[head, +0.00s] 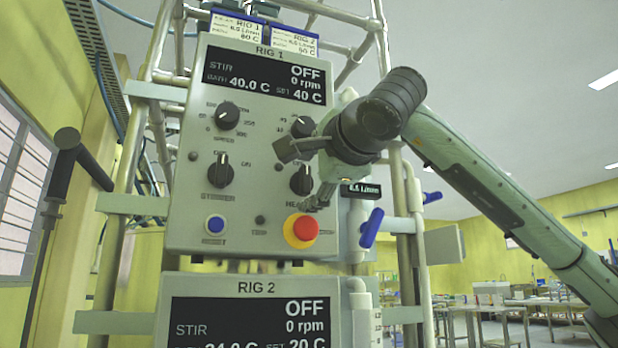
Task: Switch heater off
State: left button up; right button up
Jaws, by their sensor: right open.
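The Rig 1 control panel (182,215) faces me in the head view. Its heater switch (300,181) is a black rotary knob at the lower right, above the red and yellow emergency button (303,231); its label is partly hidden. My right gripper (308,177) reaches in from the right and is open in front of the panel. Its fingers show above and below the heater knob; I cannot tell whether they touch it. The Rig 1 display (265,78) reads stir OFF, 0 rpm, 40.0 C and set 40 C. My left gripper is out of view.
The stirrer knob (221,172) sits left of the heater knob, with a speed dial (227,116) above it. A blue button (214,225) is at lower left. The Rig 2 panel (255,287) is below. A blue-handled valve (371,228) and metal frame stand at right.

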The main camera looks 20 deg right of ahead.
jog(key=s, duration=1.2)
jog(key=shift+d, duration=0.2)
